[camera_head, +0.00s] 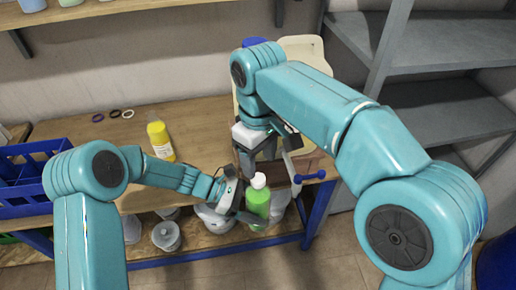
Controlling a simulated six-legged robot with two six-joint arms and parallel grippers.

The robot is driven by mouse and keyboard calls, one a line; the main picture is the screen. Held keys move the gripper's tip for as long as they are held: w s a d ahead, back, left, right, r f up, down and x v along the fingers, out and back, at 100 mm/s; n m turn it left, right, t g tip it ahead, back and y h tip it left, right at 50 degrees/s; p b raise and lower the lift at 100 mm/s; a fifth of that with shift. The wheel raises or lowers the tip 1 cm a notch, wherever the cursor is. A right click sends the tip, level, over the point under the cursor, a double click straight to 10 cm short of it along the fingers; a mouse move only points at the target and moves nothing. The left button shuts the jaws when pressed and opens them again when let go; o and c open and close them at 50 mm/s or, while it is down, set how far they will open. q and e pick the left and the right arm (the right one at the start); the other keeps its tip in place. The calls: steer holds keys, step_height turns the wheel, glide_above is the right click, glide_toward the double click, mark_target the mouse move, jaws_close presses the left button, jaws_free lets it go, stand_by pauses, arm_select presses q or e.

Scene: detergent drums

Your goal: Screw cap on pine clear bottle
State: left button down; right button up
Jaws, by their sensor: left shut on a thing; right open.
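A green bottle (257,204) with a white top (259,181) stands upright at the front edge of the workbench. I take it for the pine clear bottle. My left gripper (243,200) comes in from the left and is shut on the green bottle's body. I cannot tell whether the white top is a separate cap or how tightly it sits. My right gripper (257,155) is open above and behind the bottle, apart from its top. Its fingers are dark and partly hidden by my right arm, and I see nothing between them.
A yellow bottle (160,138) stands on the wooden workbench (75,134), with several small rings (114,114) behind it. A blue crate (32,204) is at the left. A blue-ended tool (312,176) lies at the right corner. White tubs (166,235) sit on the shelf below.

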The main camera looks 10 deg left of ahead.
mark_target(258, 178)
steer(key=n, duration=0.5)
steer(key=shift+r, duration=0.2)
steer(key=n, duration=0.5)
steer(key=shift+r+n, duration=0.2)
steer(key=shift+n, duration=0.2)
steer(key=n, duration=0.4)
steer(key=shift+r+n, duration=0.2)
steer(key=shift+n, duration=0.1)
steer(key=n, duration=0.3)
steer(key=shift+r, duration=0.2)
steer(key=shift+r+n, duration=0.1)
steer(key=shift+n, duration=0.4)
steer(key=shift+a+r, duration=0.1)
steer(key=shift+r, duration=0.2)
steer(key=shift+f, duration=4.05)
